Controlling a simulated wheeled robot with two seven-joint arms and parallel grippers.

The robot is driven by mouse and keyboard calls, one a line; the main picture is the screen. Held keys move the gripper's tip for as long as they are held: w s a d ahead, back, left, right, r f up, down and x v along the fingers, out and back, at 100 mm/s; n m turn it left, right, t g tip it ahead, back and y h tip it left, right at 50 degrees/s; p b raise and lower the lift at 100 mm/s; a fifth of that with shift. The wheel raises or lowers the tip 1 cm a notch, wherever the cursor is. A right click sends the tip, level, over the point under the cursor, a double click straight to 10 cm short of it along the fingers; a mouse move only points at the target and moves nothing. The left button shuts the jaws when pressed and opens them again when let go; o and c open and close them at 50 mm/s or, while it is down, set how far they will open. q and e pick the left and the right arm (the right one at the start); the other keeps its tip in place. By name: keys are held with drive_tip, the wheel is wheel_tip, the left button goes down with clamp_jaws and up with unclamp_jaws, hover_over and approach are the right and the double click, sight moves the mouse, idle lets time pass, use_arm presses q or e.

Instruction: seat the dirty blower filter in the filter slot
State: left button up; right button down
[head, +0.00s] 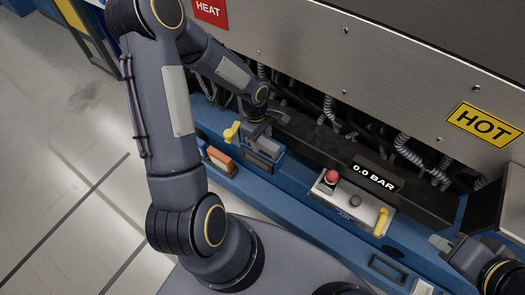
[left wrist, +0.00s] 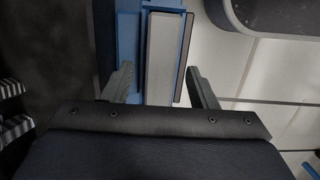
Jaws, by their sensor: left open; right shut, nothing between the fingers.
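A grey block (head: 264,146), which looks like the blower filter, sits in a dark, blue-edged holder (head: 262,161) on the blue machine ledge. I cannot tell how deep it sits. My left gripper (head: 256,129) is just above it. In the left wrist view a pale grey block face (left wrist: 164,60) lies between the two spread fingers of my left gripper (left wrist: 161,85), with gaps on both sides. A dark strip runs along its right edge. My right gripper (head: 442,243) is shut and empty at the lower right, beside the ledge.
A yellow handle (head: 231,132) stands left of the holder, and an orange-fronted block (head: 220,160) sits below it. A control box (head: 352,200) has a red button and a yellow lever. Ribbed hoses (head: 407,150) hang behind. A rectangular recess (head: 387,268) lies near the right gripper.

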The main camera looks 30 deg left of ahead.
use_arm(q)
drive_tip(key=shift+f, duration=0.8)
drive_tip(key=shift+d, duration=0.1)
drive_tip(key=shift+c, duration=0.4)
clamp_jaws()
drive_tip(key=shift+r, duration=0.15)
